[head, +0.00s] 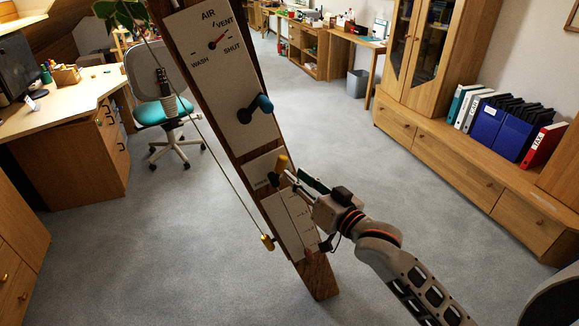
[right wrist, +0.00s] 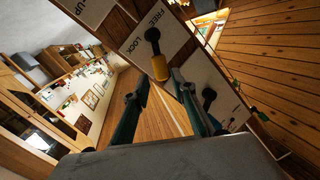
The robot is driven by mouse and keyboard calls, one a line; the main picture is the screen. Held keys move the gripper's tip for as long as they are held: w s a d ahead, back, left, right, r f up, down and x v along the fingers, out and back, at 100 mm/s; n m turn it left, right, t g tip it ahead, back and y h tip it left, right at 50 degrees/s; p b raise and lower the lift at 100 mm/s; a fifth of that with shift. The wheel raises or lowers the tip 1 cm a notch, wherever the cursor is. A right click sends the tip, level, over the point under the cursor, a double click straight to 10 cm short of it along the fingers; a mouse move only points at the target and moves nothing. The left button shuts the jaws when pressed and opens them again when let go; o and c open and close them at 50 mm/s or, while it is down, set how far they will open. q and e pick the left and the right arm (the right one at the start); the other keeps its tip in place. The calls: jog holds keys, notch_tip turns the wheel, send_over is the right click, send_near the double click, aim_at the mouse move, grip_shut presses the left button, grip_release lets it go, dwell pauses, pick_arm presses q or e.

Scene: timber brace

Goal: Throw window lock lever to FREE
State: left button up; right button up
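The window lock lever has a black pivot and a yellow knob (right wrist: 160,68). It is mounted on a pale plate (right wrist: 135,45) marked FREE and LOCK in the right wrist view. The knob (head: 282,162) also shows in the head view, on the leaning timber brace (head: 318,275). My right gripper (right wrist: 162,92) is open, with its two dark green fingers apart. The knob shows just beyond the gap between the fingertips, with nothing seen held. In the head view the right gripper (head: 297,180) is close to the plate, right of the knob. My left gripper is not in view.
Above the lock plate is a blue-handled crank (head: 264,103) and a dial panel (head: 208,42) marked AIR, WASH, VENT, SHUT. Below is another panel (head: 290,222). Open carpet surrounds the brace.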

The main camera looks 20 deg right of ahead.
aim_at(284, 167)
jog(key=x, duration=0.7)
jog(key=shift+w+a+f, duration=0.1)
jog(key=shift+w+a, duration=0.05)
grip_shut()
